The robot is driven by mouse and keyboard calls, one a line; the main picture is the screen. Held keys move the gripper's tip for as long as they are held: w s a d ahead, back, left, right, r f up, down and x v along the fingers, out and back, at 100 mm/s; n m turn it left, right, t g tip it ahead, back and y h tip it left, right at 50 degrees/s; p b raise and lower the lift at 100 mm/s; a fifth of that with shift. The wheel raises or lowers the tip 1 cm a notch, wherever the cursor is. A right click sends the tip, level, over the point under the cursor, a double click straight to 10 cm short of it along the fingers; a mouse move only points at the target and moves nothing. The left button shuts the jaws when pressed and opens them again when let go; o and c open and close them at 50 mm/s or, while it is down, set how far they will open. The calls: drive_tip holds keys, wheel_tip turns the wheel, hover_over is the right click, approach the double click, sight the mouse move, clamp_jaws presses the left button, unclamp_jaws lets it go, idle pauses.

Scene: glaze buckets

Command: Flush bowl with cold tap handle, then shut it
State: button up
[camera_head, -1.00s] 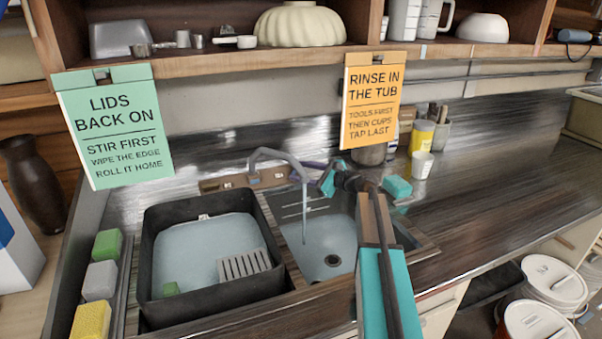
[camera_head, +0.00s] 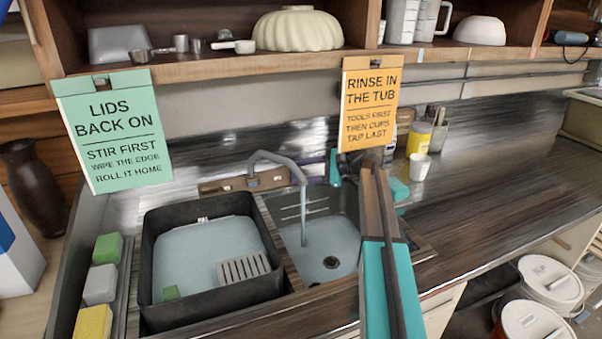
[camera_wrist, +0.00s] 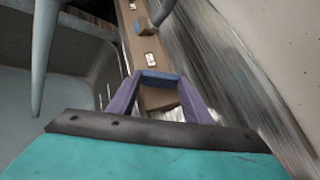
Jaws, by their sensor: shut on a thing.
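The tap (camera_head: 272,160) arches over the sink bowl (camera_head: 345,235), and a stream of water (camera_head: 303,215) falls from its spout into the bowl near the drain. The stream also shows at the left of the wrist view (camera_wrist: 44,50). In the wrist view my gripper (camera_wrist: 160,82) has its purple fingers drawn in at the tap's brown back plate (camera_wrist: 160,99). It is shut on a small blue piece (camera_wrist: 158,75) there, which looks like the cold tap handle. In the head view my arm and the sign hide most of the gripper and this handle.
A black tub (camera_head: 155,240) of water with a grey slotted piece (camera_head: 243,268) stands left of the bowl. Sponges (camera_head: 100,285) line the far left. A hanging orange sign (camera_head: 370,103) is close above my arm. A white cup (camera_head: 419,167) stands right, with clear counter beyond.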

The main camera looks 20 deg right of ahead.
drive_tip(key=o, duration=1.1)
drive_tip(key=shift+c, duration=0.2)
drive_tip(key=s+d+b, duration=0.2)
drive_tip(key=s+d, duration=0.7)
drive_tip(key=d, duration=0.2)
drive_tip(key=shift+s+d+r, duration=0.2)
drive_tip(key=shift+d+r, duration=0.1)
drive_tip(key=shift+r, duration=0.15)
drive_tip(key=shift+c, duration=0.3)
